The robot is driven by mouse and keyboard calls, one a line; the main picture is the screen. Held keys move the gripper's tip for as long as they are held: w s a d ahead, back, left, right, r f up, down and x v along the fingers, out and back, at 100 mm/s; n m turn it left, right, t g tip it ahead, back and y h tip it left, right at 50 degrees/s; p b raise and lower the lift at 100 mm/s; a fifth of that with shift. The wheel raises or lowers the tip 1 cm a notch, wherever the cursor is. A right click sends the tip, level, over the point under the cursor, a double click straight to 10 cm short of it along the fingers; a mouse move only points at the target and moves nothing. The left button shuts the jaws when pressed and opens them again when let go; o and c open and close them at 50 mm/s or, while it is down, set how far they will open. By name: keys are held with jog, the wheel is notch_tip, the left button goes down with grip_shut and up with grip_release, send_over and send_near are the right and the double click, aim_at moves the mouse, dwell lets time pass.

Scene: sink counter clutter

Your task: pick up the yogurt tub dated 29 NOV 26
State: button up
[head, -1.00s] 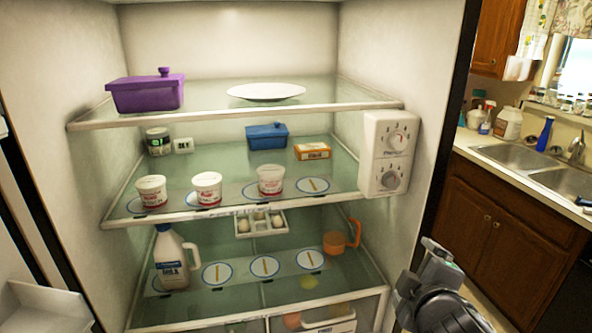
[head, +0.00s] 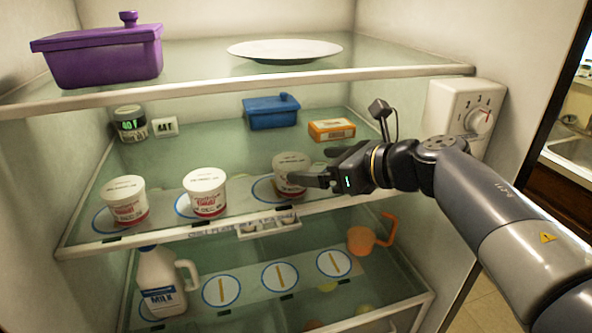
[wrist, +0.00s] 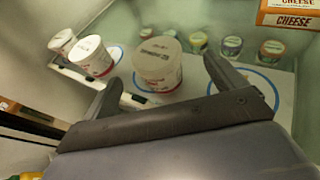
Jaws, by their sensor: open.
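Three white yogurt tubs with red print stand upright along the front of the middle fridge shelf: left tub (head: 127,202), middle tub (head: 205,192) and right tub (head: 284,164). Dates on them are too small to read. My gripper (head: 305,172) is open and empty at the right tub, partly covering its right side in the head view. In the wrist view, the right tub (wrist: 157,68) shows between my open fingers (wrist: 160,78), just beyond them; contact cannot be told. The middle tub (wrist: 92,58) and left tub (wrist: 62,41) show to its left.
The upper shelf edge (head: 240,84) runs above my gripper, with a purple box (head: 105,58) and white plate (head: 285,48). Behind the tubs are a blue box (head: 271,113) and orange cheese box (head: 332,130). A milk jug (head: 160,285) and orange cup (head: 362,240) stand below.

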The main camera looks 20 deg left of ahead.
aim_at(295, 162)
jog(key=x, duration=0.3)
jog(key=shift+a, duration=0.15)
jog(key=x, duration=0.1)
jog(key=p+x, duration=0.2)
jog(key=x, duration=0.1)
jog(key=shift+s+a+r, duration=0.15)
jog(key=shift+a+r, duration=0.05)
jog(key=shift+r, duration=0.05)
jog(key=shift+a+f, duration=0.2)
jog(key=shift+a, duration=0.3)
jog(key=shift+c, duration=0.4)
jog(key=c, duration=1.1)
